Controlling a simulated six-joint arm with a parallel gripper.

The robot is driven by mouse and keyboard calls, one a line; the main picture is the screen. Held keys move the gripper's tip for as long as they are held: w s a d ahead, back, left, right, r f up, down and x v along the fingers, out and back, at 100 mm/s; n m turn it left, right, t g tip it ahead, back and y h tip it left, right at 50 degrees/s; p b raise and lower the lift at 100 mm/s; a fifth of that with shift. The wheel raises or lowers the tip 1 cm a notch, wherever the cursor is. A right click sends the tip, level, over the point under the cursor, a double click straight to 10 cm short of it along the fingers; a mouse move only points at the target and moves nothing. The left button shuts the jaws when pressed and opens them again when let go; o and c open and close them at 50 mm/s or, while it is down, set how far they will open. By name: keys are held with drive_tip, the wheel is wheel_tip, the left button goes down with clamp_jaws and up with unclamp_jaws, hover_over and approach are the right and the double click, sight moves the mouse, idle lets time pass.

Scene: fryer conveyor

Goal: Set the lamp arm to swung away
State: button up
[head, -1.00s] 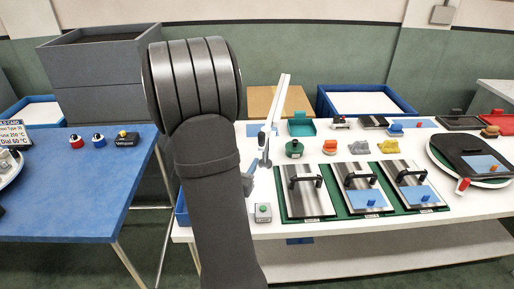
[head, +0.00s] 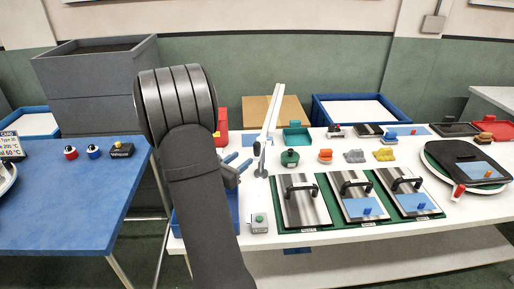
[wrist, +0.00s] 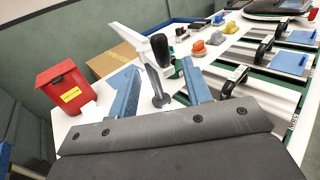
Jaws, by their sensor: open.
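The lamp arm (head: 273,108) is a long white bar on a grey post (head: 262,160) at the left end of the white table. In the head view it slants up and back to the right. In the wrist view the white lamp arm (wrist: 137,44) runs to the upper left, with a black grip (wrist: 160,50) near the post. My gripper (head: 240,168) is just left of the post, its blue fingers open and empty. In the wrist view the post shows between the fingertips of my gripper (wrist: 160,84); I cannot tell whether they reach around it.
A red box (wrist: 64,88) stands left of the lamp. A grey button box (head: 258,222) sits at the table's front. Lidded steel fryer wells (head: 304,208) lie to the right, with a green dish (head: 289,158) and small coloured pieces behind them. A blue table (head: 60,200) stands left.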

sight(255, 149)
drive_tip(key=x, duration=0.9)
drive_tip(key=shift+w+d, duration=0.2)
drive_tip(key=shift+d, duration=0.05)
drive_tip(key=shift+c, duration=0.5)
